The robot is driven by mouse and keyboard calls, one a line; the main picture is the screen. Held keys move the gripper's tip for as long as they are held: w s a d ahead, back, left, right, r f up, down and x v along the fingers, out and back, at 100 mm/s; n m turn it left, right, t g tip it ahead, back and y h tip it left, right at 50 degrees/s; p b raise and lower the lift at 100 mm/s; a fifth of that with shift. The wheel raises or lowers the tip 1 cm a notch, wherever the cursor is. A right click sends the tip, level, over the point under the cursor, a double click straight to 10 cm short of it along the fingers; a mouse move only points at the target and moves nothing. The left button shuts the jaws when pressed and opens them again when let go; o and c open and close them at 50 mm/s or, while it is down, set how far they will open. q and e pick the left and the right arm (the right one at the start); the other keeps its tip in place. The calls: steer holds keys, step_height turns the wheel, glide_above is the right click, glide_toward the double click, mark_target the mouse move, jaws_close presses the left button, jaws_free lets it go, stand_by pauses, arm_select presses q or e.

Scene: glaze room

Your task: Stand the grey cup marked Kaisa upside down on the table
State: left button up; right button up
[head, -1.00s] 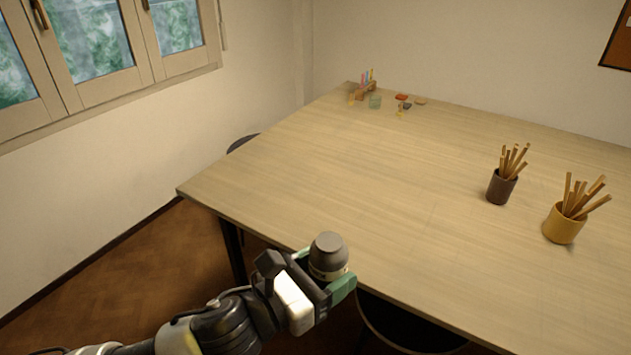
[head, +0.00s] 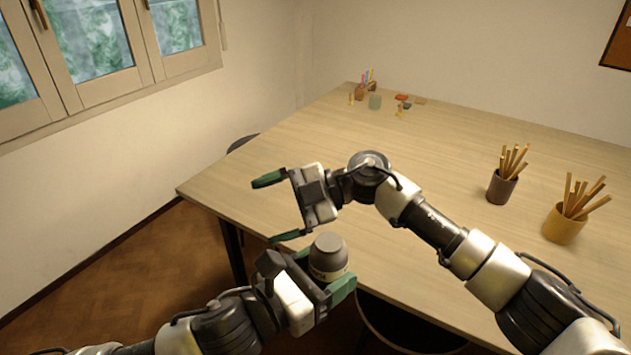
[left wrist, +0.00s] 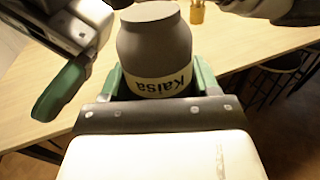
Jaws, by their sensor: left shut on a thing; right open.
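The grey cup (head: 328,252) is in my left gripper (head: 325,271), which is shut around its sides near the table's front edge. The cup's plain closed end faces up, and a pale band runs round its lower part. In the left wrist view the cup (left wrist: 155,38) shows the name Kaisa on that band, with the letters upside down. My right gripper (head: 277,209) is open and empty, just behind and left of the cup, over the table's left front edge. One green finger of it shows in the left wrist view. The table (head: 420,180) is pale wood.
A dark brown pot (head: 501,188) and a yellow pot (head: 563,226), both holding sticks, stand at the right. A green glass (head: 375,102), a pen holder (head: 360,93) and small pieces lie at the far corner. The table's middle is free beyond my right arm.

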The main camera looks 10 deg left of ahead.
steer(key=s+r+h, duration=0.3)
steer(key=r, duration=0.7)
steer(key=m+t+h, duration=0.3)
steer(key=t+h, duration=0.6)
steer(key=h, duration=0.3)
glide_toward(324, 243)
steer(key=f, duration=0.3)
steer(key=w+f, duration=0.1)
steer(key=f, duration=0.3)
steer(key=d+f, duration=0.1)
steer(key=f, duration=0.3)
steer(key=shift+w+f, duration=0.15)
steer(key=shift+w, duration=0.25)
